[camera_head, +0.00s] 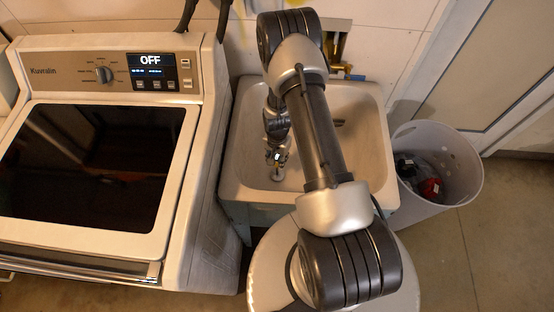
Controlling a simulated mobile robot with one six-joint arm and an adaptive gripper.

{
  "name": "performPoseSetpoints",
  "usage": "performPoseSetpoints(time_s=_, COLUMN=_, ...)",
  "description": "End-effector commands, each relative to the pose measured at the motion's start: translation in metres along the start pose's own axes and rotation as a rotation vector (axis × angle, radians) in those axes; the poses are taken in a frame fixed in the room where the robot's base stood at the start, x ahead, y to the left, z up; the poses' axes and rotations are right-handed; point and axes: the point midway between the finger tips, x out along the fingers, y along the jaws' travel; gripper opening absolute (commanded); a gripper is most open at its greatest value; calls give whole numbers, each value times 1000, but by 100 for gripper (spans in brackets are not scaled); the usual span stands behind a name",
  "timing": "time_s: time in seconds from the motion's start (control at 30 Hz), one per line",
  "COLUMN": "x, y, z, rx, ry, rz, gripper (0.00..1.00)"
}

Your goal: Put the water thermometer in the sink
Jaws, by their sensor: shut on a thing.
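The white utility sink (247,191) stands in the middle of the view, with my arm reaching across it. My gripper (277,158) points down inside the sink's outline, over the left part of the basin. It is shut on a small item with a pale round end, which I take to be the water thermometer (277,174). The item's upper part is hidden by the fingers. I cannot tell whether its lower end touches the basin floor.
A washer or dryer (196,205) with a dark glass lid and a display reading OFF stands close on the left. A grey-white bin (428,199) with dark and red items inside stands to the right. A door is at the upper right. The basin's left floor looks clear.

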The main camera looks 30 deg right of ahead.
Motion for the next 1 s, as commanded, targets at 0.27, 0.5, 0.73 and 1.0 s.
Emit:
performPoseSetpoints(time_s=0.27, x=2, y=0, z=-1, rx=0, ry=1, rz=-1, gripper=0)
performPoseSetpoints(time_s=0.5, x=1, y=0, z=0, rx=0, ry=1, rz=-1, gripper=40)
performPoseSetpoints(time_s=0.73, x=1, y=0, z=0, rx=0, ry=1, rz=-1, gripper=46)
performPoseSetpoints(time_s=1.0, x=-6, y=-1, z=-1, rx=0, ry=2, rz=-1, gripper=46)
